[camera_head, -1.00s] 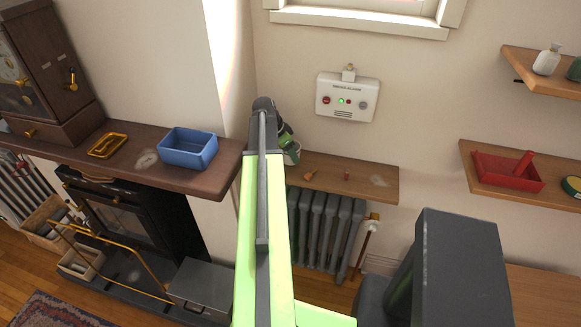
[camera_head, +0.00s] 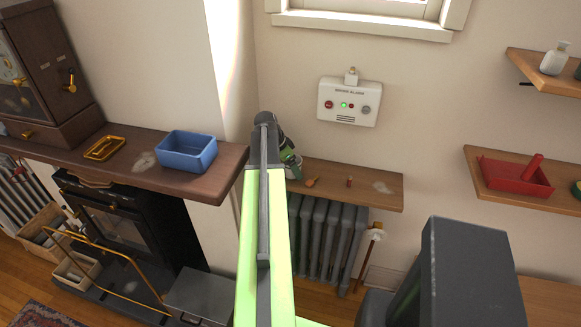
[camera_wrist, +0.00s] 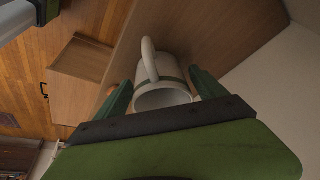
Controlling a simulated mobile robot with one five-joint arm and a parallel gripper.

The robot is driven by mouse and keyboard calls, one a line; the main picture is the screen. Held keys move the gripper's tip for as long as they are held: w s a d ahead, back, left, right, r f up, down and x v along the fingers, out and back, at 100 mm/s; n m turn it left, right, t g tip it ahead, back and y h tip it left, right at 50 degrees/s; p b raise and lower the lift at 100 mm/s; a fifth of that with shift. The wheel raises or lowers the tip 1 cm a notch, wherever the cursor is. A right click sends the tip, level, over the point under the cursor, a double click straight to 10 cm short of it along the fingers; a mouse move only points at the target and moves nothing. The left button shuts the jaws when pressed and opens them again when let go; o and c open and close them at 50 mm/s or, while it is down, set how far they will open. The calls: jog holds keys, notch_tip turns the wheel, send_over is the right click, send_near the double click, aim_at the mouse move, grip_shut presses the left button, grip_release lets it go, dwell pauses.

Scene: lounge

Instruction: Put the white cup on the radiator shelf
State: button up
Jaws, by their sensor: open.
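The white cup (camera_wrist: 172,70) lies between the two green fingers of my gripper (camera_wrist: 160,84) in the wrist view. Its handle points up in that picture, and a darker band runs round it near the rim. The fingers are open on either side of it. The wooden radiator shelf (camera_wrist: 215,30) is behind the cup there. In the head view the cup (camera_head: 294,172) shows in part at the left end of the radiator shelf (camera_head: 335,190), beside my gripper (camera_head: 288,160). My arm hides part of that end. Whether the cup touches the shelf is hard to tell.
A mantel (camera_head: 210,185) with a blue bin (camera_head: 187,152) is at the left. A smoke alarm (camera_head: 349,102) is on the wall above. The radiator (camera_head: 325,235) is below.

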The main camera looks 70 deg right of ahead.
jog(key=shift+r+p, duration=0.3)
jog(key=p+v, duration=1)
jog(key=v, duration=0.1)
jog(key=shift+a+r+p, duration=0.25)
jog(key=shift+r+p, duration=0.05)
jog(key=shift+p, duration=0.1)
jog(key=shift+w, duration=0.15)
